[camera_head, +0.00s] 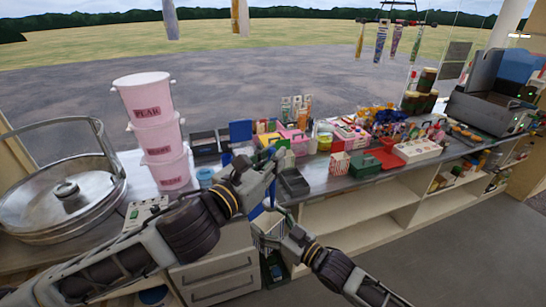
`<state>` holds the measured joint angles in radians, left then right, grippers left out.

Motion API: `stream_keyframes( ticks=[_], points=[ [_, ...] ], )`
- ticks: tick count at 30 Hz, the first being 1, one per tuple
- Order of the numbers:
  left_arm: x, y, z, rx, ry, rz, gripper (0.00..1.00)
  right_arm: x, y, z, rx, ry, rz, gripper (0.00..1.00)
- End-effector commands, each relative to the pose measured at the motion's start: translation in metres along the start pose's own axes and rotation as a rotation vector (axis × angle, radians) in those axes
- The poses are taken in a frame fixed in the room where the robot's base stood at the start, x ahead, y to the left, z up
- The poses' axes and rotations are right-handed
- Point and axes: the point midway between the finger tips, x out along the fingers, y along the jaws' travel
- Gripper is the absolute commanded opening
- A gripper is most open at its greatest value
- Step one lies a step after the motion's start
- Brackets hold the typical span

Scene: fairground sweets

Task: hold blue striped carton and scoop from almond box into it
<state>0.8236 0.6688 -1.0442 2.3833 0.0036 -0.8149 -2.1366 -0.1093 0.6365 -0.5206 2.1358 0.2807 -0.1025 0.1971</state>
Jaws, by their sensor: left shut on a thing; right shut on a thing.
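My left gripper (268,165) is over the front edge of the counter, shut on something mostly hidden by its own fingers. A blue piece (257,210) shows just below it, perhaps the scoop. My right gripper (266,236) is lower, in front of the counter drawers. It is shut on a small pale carton with blue stripes (270,222), partly hidden by the fingers. Dark open boxes (293,184) stand on the counter beside the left gripper. I cannot tell which box holds almonds.
Stacked pink buckets (155,135) and a large metal pan (62,200) stand at the left. A red striped carton (339,164), a green box (364,164) and a white tray (417,151) stand to the right. Grey floor (430,250) in front is clear.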

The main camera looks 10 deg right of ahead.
Motion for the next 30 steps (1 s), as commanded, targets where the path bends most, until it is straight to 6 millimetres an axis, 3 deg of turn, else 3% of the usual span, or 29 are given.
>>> stream_keyframes(
  ticks=[17,30],
  points=[
    [0.000,0.003,-0.001,-0.028,0.001,-0.001,0.00,0.000,0.000,0.000,0.000,0.000,0.000,0.57],
    [0.000,0.030,-0.009,-0.215,0.002,0.001,0.00,0.000,0.000,0.000,0.000,0.000,0.000,0.57]
  ],
)
